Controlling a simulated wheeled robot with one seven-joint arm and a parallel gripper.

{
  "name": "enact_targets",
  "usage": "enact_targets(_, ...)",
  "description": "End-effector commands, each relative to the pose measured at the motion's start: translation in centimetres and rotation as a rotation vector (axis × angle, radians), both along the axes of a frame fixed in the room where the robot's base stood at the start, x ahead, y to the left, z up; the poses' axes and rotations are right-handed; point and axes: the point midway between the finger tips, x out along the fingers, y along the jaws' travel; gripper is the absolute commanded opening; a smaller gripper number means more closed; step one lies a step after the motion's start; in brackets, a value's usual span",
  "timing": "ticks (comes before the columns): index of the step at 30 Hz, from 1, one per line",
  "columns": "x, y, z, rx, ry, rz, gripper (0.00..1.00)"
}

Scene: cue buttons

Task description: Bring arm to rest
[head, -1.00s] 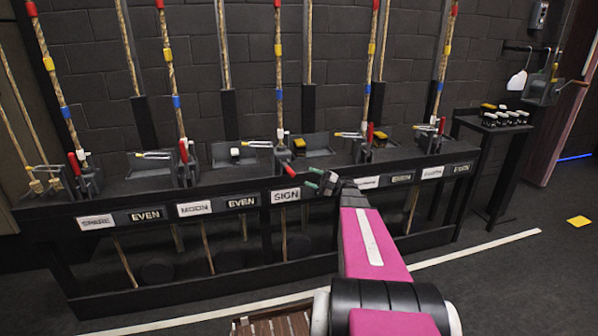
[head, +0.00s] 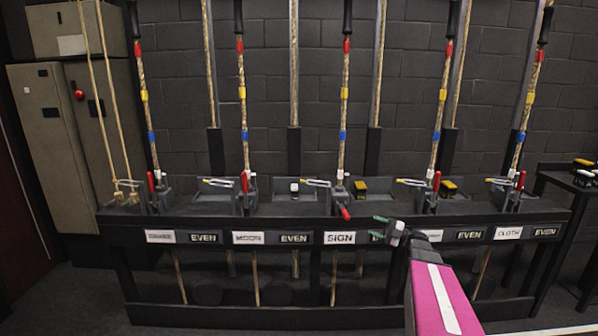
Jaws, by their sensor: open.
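My gripper (head: 382,227) is in front of the rail's front board in the head view, right of the SIGN label (head: 340,238). Its green-tipped fingers are apart, with nothing seen between them. My magenta arm reaches up to it from the lower right and covers part of the board. The gripper hides part of the labels behind it. A red-handled lever (head: 345,212) above the SIGN label tilts down toward the front, while the other red levers, such as the one at the left (head: 151,182), stand upright.
A long black rail (head: 240,226) with ropes and several trays runs across the view. Yellow-topped blocks (head: 360,187) and a white-topped block (head: 294,188) lie in trays. A side table (head: 560,180) with small items stands at right. A beige cabinet (head: 50,130) stands at left.

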Motion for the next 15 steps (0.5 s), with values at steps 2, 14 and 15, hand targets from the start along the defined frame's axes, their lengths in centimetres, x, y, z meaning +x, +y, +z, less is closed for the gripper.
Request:
enact_targets(2, -0.3, 0.9, -0.4, -0.026, 0.063, 0.024, 0.50)
enact_targets(14, -3.0, 7.4, -4.4, -0.273, 0.646, 0.156, 0.50)
enact_targets(15, -3.6, 8.2, -5.1, -0.315, 0.742, 0.162, 0.50)
